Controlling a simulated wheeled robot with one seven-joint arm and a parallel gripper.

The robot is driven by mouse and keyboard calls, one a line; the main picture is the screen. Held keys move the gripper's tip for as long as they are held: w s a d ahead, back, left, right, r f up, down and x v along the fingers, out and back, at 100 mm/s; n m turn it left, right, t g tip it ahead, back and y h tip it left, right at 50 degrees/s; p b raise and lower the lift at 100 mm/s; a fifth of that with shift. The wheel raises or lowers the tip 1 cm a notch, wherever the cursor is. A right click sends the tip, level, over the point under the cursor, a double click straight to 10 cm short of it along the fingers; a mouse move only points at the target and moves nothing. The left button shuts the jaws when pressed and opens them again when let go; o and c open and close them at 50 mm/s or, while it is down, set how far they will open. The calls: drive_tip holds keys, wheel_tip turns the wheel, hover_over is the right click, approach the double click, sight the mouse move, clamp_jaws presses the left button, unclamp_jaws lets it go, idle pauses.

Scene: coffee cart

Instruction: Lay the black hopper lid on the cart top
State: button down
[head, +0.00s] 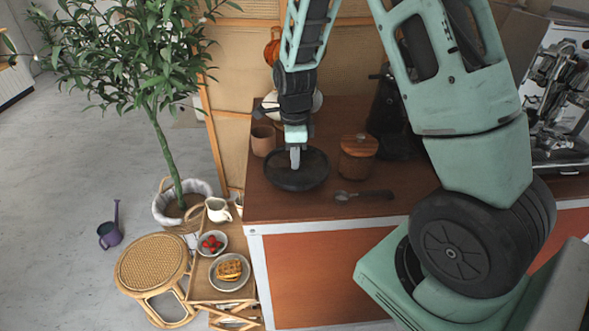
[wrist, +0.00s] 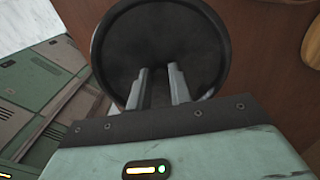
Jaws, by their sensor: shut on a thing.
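The black hopper lid (head: 313,178) is a round, dark dish shape over the left part of the brown cart top (head: 283,209). My gripper (head: 295,160) points down at its middle. In the wrist view, the lid (wrist: 192,30) fills the space past the two fingers of my gripper (wrist: 159,76). The fingers are close together and shut on a part of the lid that they mostly hide. The lid looks about level and low over the wood. I cannot tell whether it touches the cart top.
A terracotta cup (head: 263,141) stands left of the lid, and a wooden lidded jar (head: 358,158) stands right. A spoon-like tool (head: 363,196) lies near the front edge. A dark grinder (head: 388,115) stands behind. A low side table with plates (head: 230,272) is at the left.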

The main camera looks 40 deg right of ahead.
drive_tip(key=shift+f, duration=2.25)
drive_tip(key=c, duration=1.3)
unclamp_jaws()
drive_tip(key=shift+f, duration=0.1)
